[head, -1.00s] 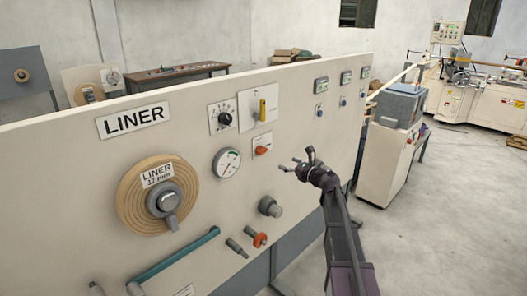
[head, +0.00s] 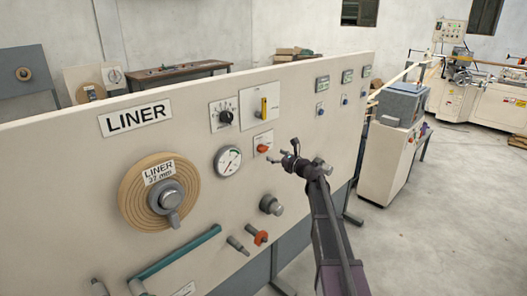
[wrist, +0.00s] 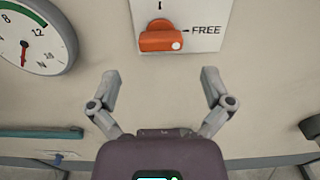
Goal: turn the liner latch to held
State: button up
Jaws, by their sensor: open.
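The latch is an orange knob (wrist: 160,38) on a white plate near the top of the wrist view. Its white dot is at its right end, beside the word FREE (wrist: 206,30). In the head view the small orange knob (head: 264,148) is on the cream panel, right of the dial gauge. My gripper (wrist: 160,82) is open and empty, its two fingers spread below the knob in the wrist view and apart from it. In the head view my gripper (head: 284,152) is just right of the knob, in front of the panel. The top of the plate is cut off in the wrist view.
The round gauge (wrist: 32,35) is left of the latch. A yellow lever (head: 264,106) and a black dial (head: 226,117) are above it. A grey knob (head: 271,205), a lower orange-collared knob (head: 258,237) and a teal bar (head: 178,255) stick out below. Bare panel surrounds the latch.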

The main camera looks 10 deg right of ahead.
aim_at(266, 151)
jog(key=x, duration=0.6)
jog(key=shift+w+a, duration=0.15)
jog(key=c, duration=1)
jog(key=shift+a, duration=0.15)
jog(key=shift+c, duration=0.3)
